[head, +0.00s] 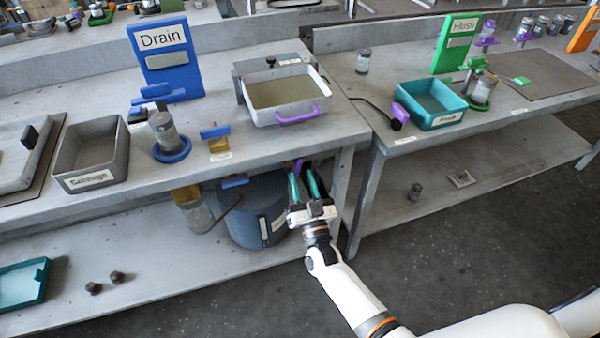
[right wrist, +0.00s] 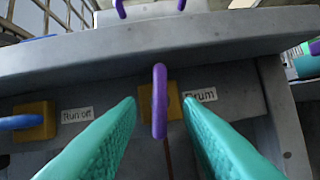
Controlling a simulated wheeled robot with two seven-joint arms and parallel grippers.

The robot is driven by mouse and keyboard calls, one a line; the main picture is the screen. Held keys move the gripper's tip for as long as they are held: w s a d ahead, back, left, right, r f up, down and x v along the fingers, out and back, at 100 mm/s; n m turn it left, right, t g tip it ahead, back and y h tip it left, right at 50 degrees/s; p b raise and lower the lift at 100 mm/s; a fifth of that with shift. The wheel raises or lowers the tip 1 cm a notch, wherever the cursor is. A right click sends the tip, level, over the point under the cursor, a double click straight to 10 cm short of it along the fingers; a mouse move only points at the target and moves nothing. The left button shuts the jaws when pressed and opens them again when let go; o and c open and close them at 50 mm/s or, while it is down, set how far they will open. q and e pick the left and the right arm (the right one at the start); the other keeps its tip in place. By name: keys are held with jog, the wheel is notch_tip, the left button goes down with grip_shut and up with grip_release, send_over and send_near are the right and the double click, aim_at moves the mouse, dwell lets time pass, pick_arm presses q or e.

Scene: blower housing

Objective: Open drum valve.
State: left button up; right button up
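The drum valve shows in the right wrist view as a purple handle (right wrist: 159,100) on a yellow block (right wrist: 174,108), beside a label reading "Drum" (right wrist: 200,95). The handle points towards the camera. In the head view a bit of the purple handle (head: 298,168) shows under the bench edge, partly hidden by my fingers. My right gripper (head: 303,172) has its teal fingers apart. In the right wrist view the gripper (right wrist: 160,104) has one finger on each side of the handle, with gaps on both sides. My left gripper is not in view.
A blue-handled valve (right wrist: 22,121) labelled "Run off" (right wrist: 76,115) is left of the drum valve. A dark blue-grey drum (head: 245,215) stands on the lower shelf. The bench edge (right wrist: 60,55) runs above the valves, and a bench leg (head: 340,190) stands right of my gripper.

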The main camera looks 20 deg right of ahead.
jog(key=v, duration=0.9)
jog(key=shift+b, duration=0.45)
jog(key=shift+s, duration=0.1)
jog(key=s+f+n+g+y+p, duration=0.15)
jog(key=s+f+g, duration=0.5)
jog(key=f, duration=0.75)
jog(key=s+f+n+g+y+p, duration=0.15)
jog(key=s+f+g, duration=0.45)
jog(key=f, duration=0.7)
jog(key=s+d+f+g, duration=0.2)
jog(key=s+f+g, duration=0.1)
jog(key=s, duration=0.6)
jog(key=s+d+f+n+g+h+p, duration=0.1)
jog(key=s+d+f+g, duration=0.1)
jog(key=s, duration=0.7)
jog(key=s+d+f+g+h+p, duration=0.1)
jog(key=s+d+f+g, duration=0.2)
jog(key=s+f, duration=0.3)
jog(key=s+g, duration=0.1)
jog(key=s, duration=0.2)
jog(key=shift+s+f+n, duration=0.15)
jog(key=shift+s+n, duration=0.1)
jog(key=shift+n, duration=0.05)
